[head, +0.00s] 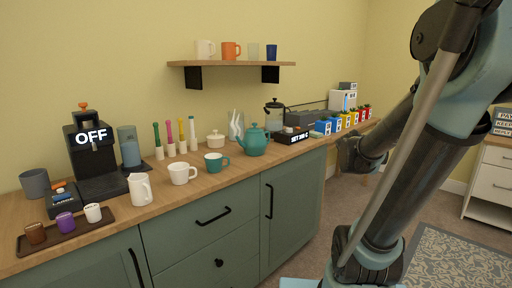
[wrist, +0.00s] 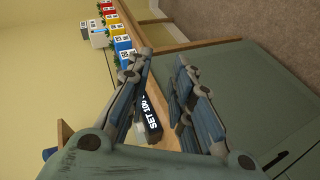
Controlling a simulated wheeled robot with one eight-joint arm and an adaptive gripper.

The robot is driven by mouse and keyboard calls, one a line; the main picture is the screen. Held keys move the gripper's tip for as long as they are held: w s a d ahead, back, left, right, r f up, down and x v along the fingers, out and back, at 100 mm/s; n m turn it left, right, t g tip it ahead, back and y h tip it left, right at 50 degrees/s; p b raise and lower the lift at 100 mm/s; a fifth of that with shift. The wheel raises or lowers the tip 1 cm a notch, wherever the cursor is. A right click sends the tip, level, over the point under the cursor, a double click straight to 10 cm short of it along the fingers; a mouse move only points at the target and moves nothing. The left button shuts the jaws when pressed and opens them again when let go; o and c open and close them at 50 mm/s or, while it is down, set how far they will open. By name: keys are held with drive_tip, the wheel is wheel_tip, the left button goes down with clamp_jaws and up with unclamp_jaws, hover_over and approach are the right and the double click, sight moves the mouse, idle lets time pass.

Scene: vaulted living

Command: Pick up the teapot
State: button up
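The teal teapot (head: 255,141) stands upright with its lid on, on the wooden counter (head: 205,183) in the head view, behind and right of the teal mug (head: 215,163). I cannot make it out in the wrist view. My gripper (head: 350,157) is to the right of the teapot, apart from it, by the counter's right end. In the wrist view my gripper (wrist: 163,64) has its fingers spread with nothing held between them.
Colored boxes (head: 338,122) line the counter's right end. A white mug (head: 181,173) and pitcher (head: 140,189) stand left. A shelf (head: 225,64) hangs above.

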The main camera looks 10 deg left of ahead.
sight(269, 140)
drive_tip(key=w+a+r+n+t+y, duration=0.3)
drive_tip(key=w+a+r+n, duration=0.1)
drive_tip(key=w+n, duration=0.25)
drive_tip(key=w+a+r+n+t+y, duration=0.35)
drive_tip(key=w+n, duration=0.25)
drive_tip(key=n, duration=0.2)
drive_tip(key=w+a+f+n+g+y, duration=0.1)
drive_tip(key=a+f+n+g+y, duration=0.4)
drive_tip(key=a+n, duration=0.4)
drive_tip(key=w+a+f+n+g+y, duration=0.1)
drive_tip(key=a+f+n+g+y, duration=0.1)
drive_tip(key=a+f+n+y, duration=0.7)
drive_tip(key=w+a+h, duration=0.1)
drive_tip(key=w+a, duration=0.1)
drive_tip(key=w+a+r+n+h, duration=0.1)
drive_tip(key=w+a, duration=0.1)
drive_tip(key=w, duration=0.1)
drive_tip(key=w+a+r+h, duration=0.1)
drive_tip(key=w+a, duration=0.1)
drive_tip(key=shift+w+a+r+n, duration=0.15)
drive_tip(key=shift+a+r+n, duration=0.05)
drive_tip(key=shift+a+n, duration=0.15)
drive_tip(key=shift+f+x, duration=0.1)
drive_tip(key=shift+x, duration=1.15)
drive_tip(key=shift+f+x, duration=0.15)
drive_tip(key=shift+x, duration=1.15)
drive_tip(key=shift+c, duration=0.2)
clamp_jaws()
